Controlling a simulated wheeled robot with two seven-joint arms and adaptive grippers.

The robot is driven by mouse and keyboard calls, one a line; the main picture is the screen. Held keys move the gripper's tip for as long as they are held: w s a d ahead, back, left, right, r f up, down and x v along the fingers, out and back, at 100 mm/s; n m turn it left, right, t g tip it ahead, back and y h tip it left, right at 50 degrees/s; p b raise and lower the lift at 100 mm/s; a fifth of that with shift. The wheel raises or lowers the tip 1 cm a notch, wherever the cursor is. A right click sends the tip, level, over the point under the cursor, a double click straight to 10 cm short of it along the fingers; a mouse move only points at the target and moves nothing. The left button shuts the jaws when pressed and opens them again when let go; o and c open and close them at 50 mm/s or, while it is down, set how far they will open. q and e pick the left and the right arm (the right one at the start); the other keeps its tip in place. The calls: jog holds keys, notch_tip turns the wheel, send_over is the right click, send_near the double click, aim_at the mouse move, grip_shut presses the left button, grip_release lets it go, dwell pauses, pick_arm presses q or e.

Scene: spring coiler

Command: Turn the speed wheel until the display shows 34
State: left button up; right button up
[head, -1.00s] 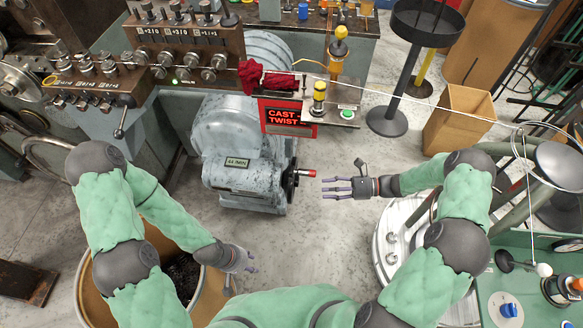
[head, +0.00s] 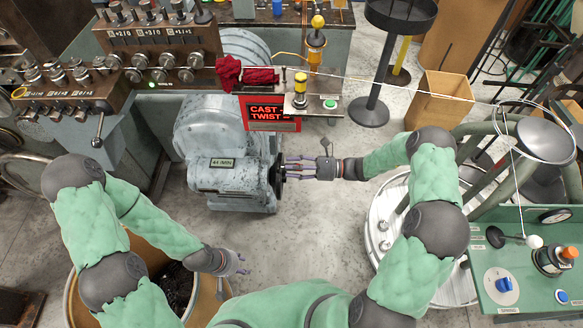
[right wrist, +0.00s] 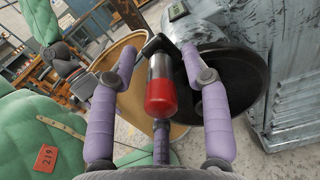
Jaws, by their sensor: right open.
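The speed wheel is a dark disc (head: 277,176) on the right side of the grey motor housing (head: 222,150). It also shows in the right wrist view (right wrist: 240,85), with its red-ended crank handle (right wrist: 160,97) pointing towards me. A small display (head: 222,163) on the housing seems to start with 44; the rest is too small to read. My right gripper (head: 290,168) is open at the wheel. In the right wrist view its fingers (right wrist: 158,62) stand on both sides of the handle, not clearly gripping it. My left gripper (head: 241,265) is open and empty, low over the bin.
A brown round bin (head: 205,300) stands below my left gripper. A green control panel (head: 520,270) is at the right. Grey floor lies between.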

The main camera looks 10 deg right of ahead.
jog(key=shift+w+a, duration=0.1)
jog(key=shift+a, duration=0.25)
jog(key=shift+c, duration=0.3)
grip_shut()
jog(key=shift+w+r, duration=0.1)
jog(key=shift+w, duration=0.05)
jog(key=shift+w+d+m+p, duration=0.1)
jog(key=shift+w+d+m, duration=0.2)
jog(key=shift+w+m, duration=0.55)
jog(key=shift+w+d+m+p, duration=0.1)
jog(key=shift+w+d+m, duration=0.15)
jog(key=shift+w+m, duration=0.5)
jog(key=shift+w+d+m+p, duration=0.1)
jog(key=shift+w+d+m, duration=0.2)
jog(key=shift+w+m, duration=0.55)
jog(key=shift+w+r+n, duration=0.1)
jog(key=shift+w+n, duration=0.15)
